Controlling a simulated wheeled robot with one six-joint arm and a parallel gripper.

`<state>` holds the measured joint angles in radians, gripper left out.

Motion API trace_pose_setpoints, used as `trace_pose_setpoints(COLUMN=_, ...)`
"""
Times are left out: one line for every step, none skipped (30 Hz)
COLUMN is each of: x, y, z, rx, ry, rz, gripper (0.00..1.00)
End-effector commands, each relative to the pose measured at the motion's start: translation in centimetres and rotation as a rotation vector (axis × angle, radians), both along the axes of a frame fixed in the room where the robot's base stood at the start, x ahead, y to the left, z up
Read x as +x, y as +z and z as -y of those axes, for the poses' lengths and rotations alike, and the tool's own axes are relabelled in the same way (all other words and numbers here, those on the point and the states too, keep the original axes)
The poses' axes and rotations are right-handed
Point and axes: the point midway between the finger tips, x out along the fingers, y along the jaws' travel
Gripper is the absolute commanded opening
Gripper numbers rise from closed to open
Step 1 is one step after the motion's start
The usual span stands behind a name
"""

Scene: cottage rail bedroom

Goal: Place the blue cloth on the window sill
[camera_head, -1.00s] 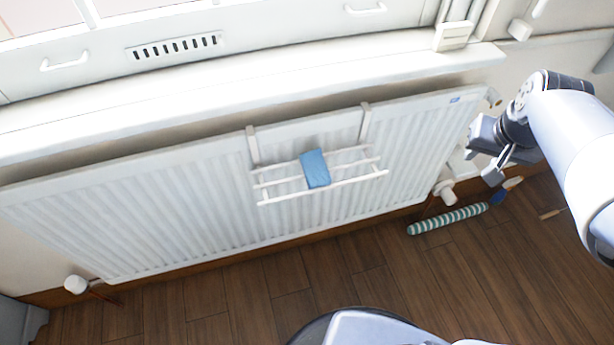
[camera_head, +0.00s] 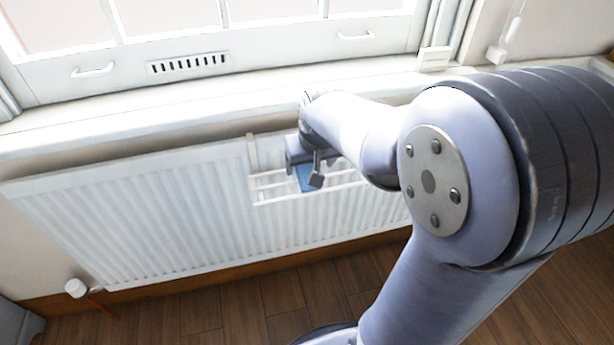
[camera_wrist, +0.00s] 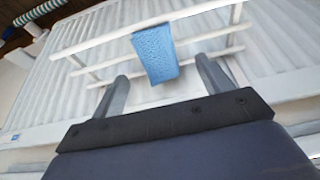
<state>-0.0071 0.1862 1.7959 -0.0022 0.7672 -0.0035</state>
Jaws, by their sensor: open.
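The blue cloth (camera_wrist: 155,54) hangs over a bar of the white rack on the radiator. In the head view the cloth (camera_head: 306,180) is partly hidden behind my gripper (camera_head: 313,168). In the wrist view my gripper (camera_wrist: 160,82) is open, with one finger to either side of the cloth's lower end. I cannot tell whether the fingertips touch the cloth.
The rack (camera_head: 268,186) hooks over the top of the radiator (camera_head: 150,215). The window frame with its handles and vent (camera_head: 188,64) stands behind the sill. My arm covers the right part of the radiator and floor. A striped roll (camera_wrist: 38,12) shows in the wrist view's corner.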

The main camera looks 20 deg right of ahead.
Motion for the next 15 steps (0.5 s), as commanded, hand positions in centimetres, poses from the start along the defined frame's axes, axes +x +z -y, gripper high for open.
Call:
trace_pose_setpoints(x=0.1, y=-0.4, z=0.1, rx=0.000, ry=0.000, rz=-0.001, gripper=0.75)
trace_pose_setpoints(x=0.2, y=-0.7, z=0.1, rx=0.000, ry=0.000, rz=-0.001, gripper=0.75)
trace_pose_setpoints(x=0.4, y=-1.1, z=0.1, rx=0.000, ry=-0.001, rz=-0.001, gripper=0.75)
trace_pose_setpoints(x=0.6, y=-1.5, z=0.2, rx=0.000, ry=-0.001, rz=-0.001, gripper=0.75)
trace_pose_setpoints(x=0.7, y=-2.0, z=0.2, rx=0.000, ry=-0.001, rz=-0.002, gripper=0.75)
trace_pose_setpoints(x=1.0, y=-2.7, z=0.3, rx=0.000, ry=-0.001, rz=-0.003, gripper=0.75)
trace_pose_setpoints(x=1.2, y=-3.1, z=0.3, rx=0.000, ry=-0.001, rz=-0.003, gripper=0.75)
trace_pose_setpoints(x=1.4, y=-3.5, z=0.3, rx=0.000, ry=-0.001, rz=-0.003, gripper=0.75)
trace_pose_setpoints(x=1.6, y=-4.0, z=0.3, rx=0.000, ry=-0.001, rz=-0.003, gripper=0.75)
trace_pose_setpoints(x=1.7, y=-4.3, z=0.3, rx=0.000, ry=-0.001, rz=-0.003, gripper=0.75)
trace_pose_setpoints(x=1.8, y=-4.5, z=0.3, rx=0.000, ry=0.000, rz=-0.002, gripper=0.75)
trace_pose_setpoints(x=2.0, y=-4.7, z=0.3, rx=0.000, ry=0.000, rz=-0.001, gripper=0.75)
trace_pose_setpoints(x=2.0, y=-4.7, z=0.3, rx=0.000, ry=0.000, rz=0.000, gripper=0.75)
trace_pose_setpoints(x=2.0, y=-4.7, z=0.3, rx=0.000, ry=0.000, rz=0.000, gripper=0.75)
trace_pose_setpoints(x=2.0, y=-4.6, z=0.3, rx=0.000, ry=0.000, rz=0.001, gripper=0.75)
